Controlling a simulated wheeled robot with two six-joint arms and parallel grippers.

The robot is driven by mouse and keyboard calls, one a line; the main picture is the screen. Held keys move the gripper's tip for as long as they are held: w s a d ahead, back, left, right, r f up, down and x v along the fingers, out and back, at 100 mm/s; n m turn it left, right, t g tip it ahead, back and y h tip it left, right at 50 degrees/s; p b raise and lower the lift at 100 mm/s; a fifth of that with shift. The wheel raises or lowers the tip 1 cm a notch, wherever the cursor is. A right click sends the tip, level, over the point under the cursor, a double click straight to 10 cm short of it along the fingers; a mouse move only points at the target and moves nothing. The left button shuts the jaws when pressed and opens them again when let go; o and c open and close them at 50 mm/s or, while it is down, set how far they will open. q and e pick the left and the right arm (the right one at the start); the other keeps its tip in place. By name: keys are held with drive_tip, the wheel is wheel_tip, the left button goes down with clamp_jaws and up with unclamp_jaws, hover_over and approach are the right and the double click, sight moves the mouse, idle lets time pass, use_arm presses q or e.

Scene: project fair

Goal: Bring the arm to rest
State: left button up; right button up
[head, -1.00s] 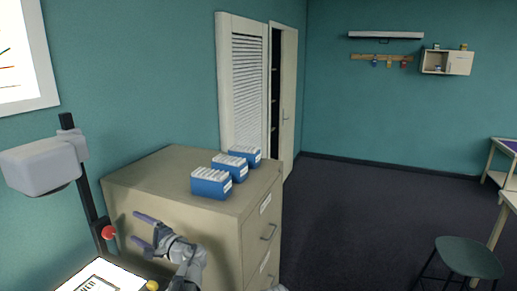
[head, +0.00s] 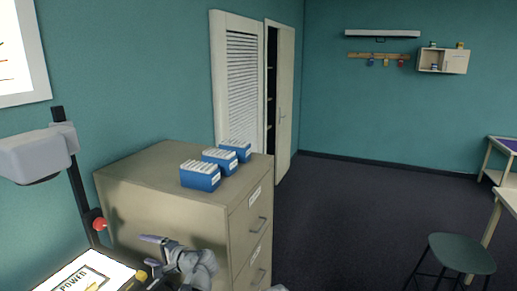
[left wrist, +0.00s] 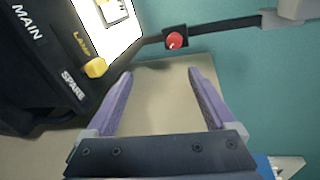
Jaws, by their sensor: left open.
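My left gripper (head: 150,252) is low in the head view, in front of the tan filing cabinet (head: 180,245). In the left wrist view its two purple fingers (left wrist: 160,78) stand wide apart with nothing between them. Beside it is an overhead projector with a lit top (head: 68,274), a yellow knob (head: 141,275), and a red knob (head: 100,224) on its post. The yellow knob (left wrist: 96,68) is just left of the fingers in the left wrist view, apparently apart from them. My right gripper is not in view.
Several-drawer cabinet top holds three blue card boxes (head: 219,161) in a row. The projector head (head: 35,155) overhangs at left. A door (head: 283,100) stands ajar behind. A dark green stool (head: 462,253) is at right. The dark floor (head: 350,215) between is clear.

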use_arm(q)
drive_tip(key=s+d+f+n+g+h+b, duration=0.1)
drive_tip(key=s+d+f+g+h+b, duration=0.2)
drive_tip(key=s+d+f+h, duration=0.3)
drive_tip(key=s+d+f+n+g+h+b, duration=0.2)
drive_tip(key=s+d+f+g+h+b, duration=0.2)
drive_tip(key=s+d+f, duration=1)
drive_tip(key=d+f+h, duration=0.2)
drive_tip(key=d+f, duration=0.3)
drive_tip(key=d, duration=0.2)
drive_tip(key=shift+s+f+h+b, duration=0.2)
drive_tip(key=shift+s+h+b, duration=0.15)
drive_tip(key=shift+h, duration=0.05)
